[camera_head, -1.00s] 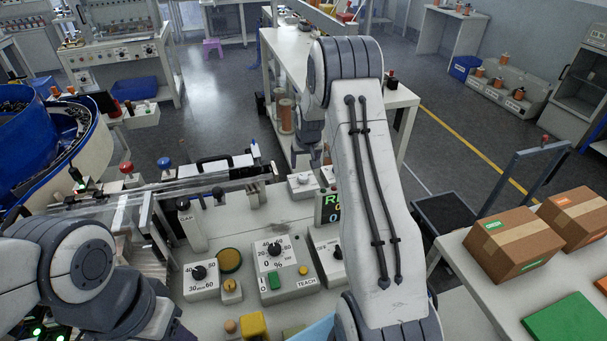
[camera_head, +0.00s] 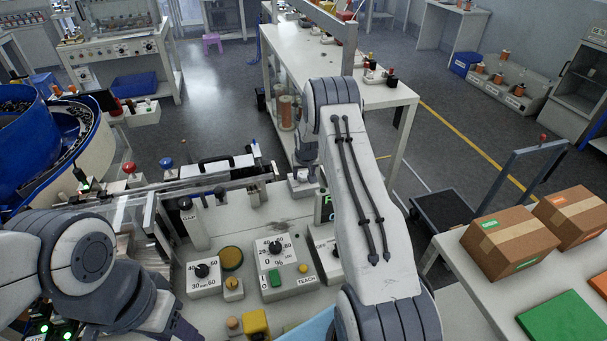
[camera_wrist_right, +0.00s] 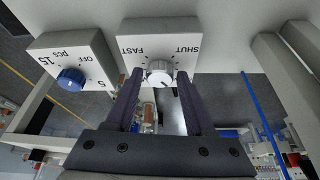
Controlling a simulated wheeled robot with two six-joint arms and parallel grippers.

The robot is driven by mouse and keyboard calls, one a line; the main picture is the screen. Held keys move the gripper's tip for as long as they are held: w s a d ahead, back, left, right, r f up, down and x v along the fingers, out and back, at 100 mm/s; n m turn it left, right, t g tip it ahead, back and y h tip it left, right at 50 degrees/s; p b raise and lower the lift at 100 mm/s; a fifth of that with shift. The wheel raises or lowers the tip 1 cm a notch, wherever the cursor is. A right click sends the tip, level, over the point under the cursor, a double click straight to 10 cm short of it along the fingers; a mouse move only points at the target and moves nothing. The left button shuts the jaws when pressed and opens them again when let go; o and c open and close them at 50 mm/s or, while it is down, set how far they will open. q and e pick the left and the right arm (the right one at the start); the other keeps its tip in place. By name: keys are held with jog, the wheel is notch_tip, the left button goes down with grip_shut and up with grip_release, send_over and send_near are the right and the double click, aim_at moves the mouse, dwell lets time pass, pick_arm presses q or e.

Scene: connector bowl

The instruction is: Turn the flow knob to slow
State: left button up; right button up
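The flow knob (camera_wrist_right: 160,72) is a small pale ribbed knob on a white box (camera_wrist_right: 178,42) marked FAST and SHUT, which appears upside down in the right wrist view. I cannot read its setting surely. My right gripper (camera_wrist_right: 160,76) has its two dark fingers on either side of the knob, with apparent gaps, so it looks open. In the head view, my right gripper (camera_head: 303,172) is small, at the rear of the machine top, and partly hides the knob box.
A box with a blue knob (camera_wrist_right: 71,79) stands beside the flow box.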

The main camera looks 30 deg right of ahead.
grip_shut()
jog(key=shift+n+y+b, duration=0.3)
jog(key=shift+n, duration=0.4)
jog(key=o, duration=0.5)
grip_release()
